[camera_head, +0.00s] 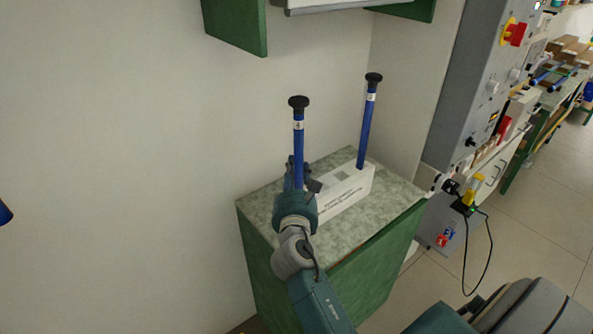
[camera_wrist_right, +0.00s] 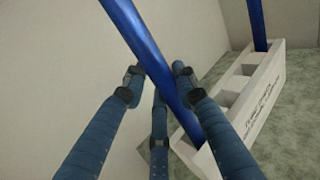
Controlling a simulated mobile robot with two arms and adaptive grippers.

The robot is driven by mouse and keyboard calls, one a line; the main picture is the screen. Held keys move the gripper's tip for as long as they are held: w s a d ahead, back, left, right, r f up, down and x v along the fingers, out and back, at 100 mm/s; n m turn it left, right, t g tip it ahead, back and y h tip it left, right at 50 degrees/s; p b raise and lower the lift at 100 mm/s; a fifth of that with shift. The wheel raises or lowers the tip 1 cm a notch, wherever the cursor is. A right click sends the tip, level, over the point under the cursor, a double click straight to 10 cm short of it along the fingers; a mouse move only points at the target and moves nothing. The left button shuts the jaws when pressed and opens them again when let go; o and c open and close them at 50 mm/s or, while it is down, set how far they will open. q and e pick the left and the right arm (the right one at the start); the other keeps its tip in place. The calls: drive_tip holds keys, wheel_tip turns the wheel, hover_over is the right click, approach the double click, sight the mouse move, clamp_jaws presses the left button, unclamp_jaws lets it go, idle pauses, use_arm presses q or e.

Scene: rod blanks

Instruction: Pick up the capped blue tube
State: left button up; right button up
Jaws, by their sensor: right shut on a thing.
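A blue tube with a black cap and a white label (camera_head: 298,150) stands nearly upright at the left end of a white block. My right gripper (camera_head: 303,182) is shut on this tube, low on its length. In the right wrist view the tube (camera_wrist_right: 150,55) runs between the three dark blue fingers (camera_wrist_right: 158,92). Its lower end is at the near end of the block; I cannot tell whether it is still seated. A second capped blue tube (camera_head: 366,130) stands in the far right end of the block and also shows in the wrist view (camera_wrist_right: 258,25).
The white rack block (camera_head: 350,190) has square openings and printed text, and sits on a speckled stone top (camera_head: 395,190) over a green cabinet. A grey control panel (camera_head: 475,90) rises at the right, with a black cable below. A green-sided shelf (camera_head: 235,22) hangs above.

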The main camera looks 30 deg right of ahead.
sight(297, 135)
drive_tip(key=shift+s+r, duration=0.15)
drive_tip(key=shift+r, duration=0.25)
wheel_tip(297, 135, up, 10)
drive_tip(key=shift+r+p, duration=0.25)
drive_tip(key=shift+p, duration=0.55)
drive_tip(key=s+d+p, duration=0.1)
drive_tip(key=s+p, duration=0.3)
drive_tip(key=s, duration=1.5)
drive_tip(key=shift+s+d, duration=0.3)
